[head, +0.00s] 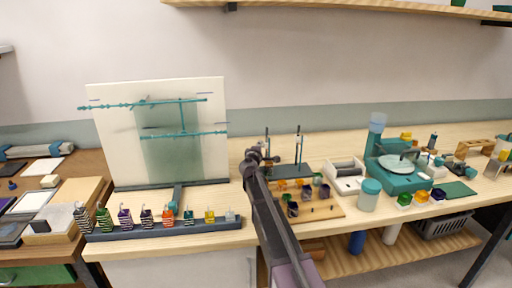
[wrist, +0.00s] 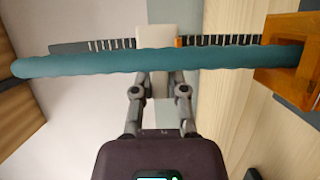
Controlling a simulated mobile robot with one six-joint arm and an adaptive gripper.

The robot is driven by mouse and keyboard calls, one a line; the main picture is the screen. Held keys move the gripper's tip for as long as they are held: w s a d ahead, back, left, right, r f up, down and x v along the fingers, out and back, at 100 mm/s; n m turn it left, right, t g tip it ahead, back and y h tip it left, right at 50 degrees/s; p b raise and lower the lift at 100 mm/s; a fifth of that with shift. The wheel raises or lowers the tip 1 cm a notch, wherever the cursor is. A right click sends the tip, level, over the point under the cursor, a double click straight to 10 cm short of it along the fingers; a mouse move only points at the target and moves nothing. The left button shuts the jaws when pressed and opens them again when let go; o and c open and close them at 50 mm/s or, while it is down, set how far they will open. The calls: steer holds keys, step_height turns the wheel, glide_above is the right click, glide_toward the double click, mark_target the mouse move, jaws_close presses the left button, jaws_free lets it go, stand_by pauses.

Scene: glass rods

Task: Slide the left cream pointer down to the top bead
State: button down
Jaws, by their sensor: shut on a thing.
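In the wrist view a cream piece (wrist: 159,92), which looks like the pointer, sits between the fingers of my gripper (wrist: 159,84). My gripper is shut on it. A thick teal rod (wrist: 80,64) crosses in front and hides part of the cream piece. Behind the rod runs a dark strip with white ticks (wrist: 110,44), with a small orange mark (wrist: 179,42) just right of the cream piece. The rod's right end meets an orange block (wrist: 285,85). In the head view my gripper (head: 254,157) is at the rod stand (head: 290,171); the pointer and beads cannot be made out there.
A second upright rod (head: 299,145) stands right of my gripper. Small dark pots (head: 292,209) stand in front on a wooden board. A white panel with teal rods (head: 212,150) is at left, behind a rack of coils (head: 165,230). A teal machine (head: 395,172) stands at right.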

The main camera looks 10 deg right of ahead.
steer(key=shift+f+b, duration=1.9)
steer(key=c, duration=0.6)
jaws_free()
steer(key=shift+c, duration=0.2)
steer(key=v, duration=1.2)
steer(key=shift+d, duration=0.1)
